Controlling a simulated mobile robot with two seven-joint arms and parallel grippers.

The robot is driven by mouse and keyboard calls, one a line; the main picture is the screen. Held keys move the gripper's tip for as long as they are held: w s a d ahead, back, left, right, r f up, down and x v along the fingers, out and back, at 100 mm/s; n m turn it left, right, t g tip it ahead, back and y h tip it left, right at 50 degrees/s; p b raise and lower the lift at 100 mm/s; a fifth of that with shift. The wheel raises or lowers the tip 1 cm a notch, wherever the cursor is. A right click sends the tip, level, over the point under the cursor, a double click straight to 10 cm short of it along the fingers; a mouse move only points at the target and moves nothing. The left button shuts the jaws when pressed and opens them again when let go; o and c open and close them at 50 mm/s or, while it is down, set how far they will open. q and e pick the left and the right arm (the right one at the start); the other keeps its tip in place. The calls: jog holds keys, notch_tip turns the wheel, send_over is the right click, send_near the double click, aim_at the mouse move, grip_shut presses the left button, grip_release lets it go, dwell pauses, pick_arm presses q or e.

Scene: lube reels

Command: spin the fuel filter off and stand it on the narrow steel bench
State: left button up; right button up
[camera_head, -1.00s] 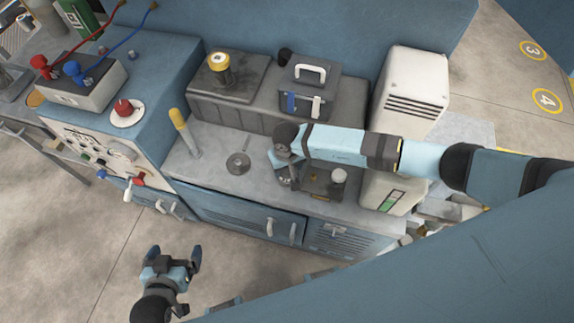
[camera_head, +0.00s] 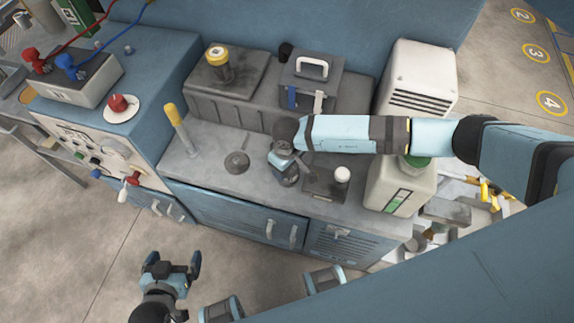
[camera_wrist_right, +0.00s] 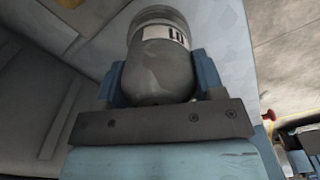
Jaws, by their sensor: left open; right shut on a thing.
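The fuel filter (camera_wrist_right: 160,55) is a grey canister with a ridged end and a pale lettered label. In the right wrist view it sits between the two blue fingers of my right gripper (camera_wrist_right: 160,80), which is shut on it. In the head view my right gripper (camera_head: 284,157) is over the counter, just left of a dark square plate (camera_head: 320,187). The filter shows only partly there, under the wrist; I cannot tell whether it touches anything. My left gripper (camera_head: 173,258) is open and empty in front of the cabinets. I cannot clearly identify the narrow steel bench.
A white-capped post (camera_head: 342,174) stands on the plate. A white jug (camera_head: 400,187) is close on the right. A grey table (camera_head: 50,148) is at far left.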

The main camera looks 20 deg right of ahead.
jog(key=shift+f+b, duration=0.15)
jog(key=shift+b, duration=0.2)
jog(key=n+b, duration=0.2)
jog(key=n, duration=0.1)
jog(key=shift+f+b, duration=0.1)
jog(key=shift+b, duration=0.25)
jog(key=shift+s+r+n+b, duration=0.1)
jog(key=shift+r+n+b, duration=0.1)
jog(key=shift+n+b, duration=0.65)
jog(key=o, duration=1.1)
jog(key=shift+a, duration=0.1)
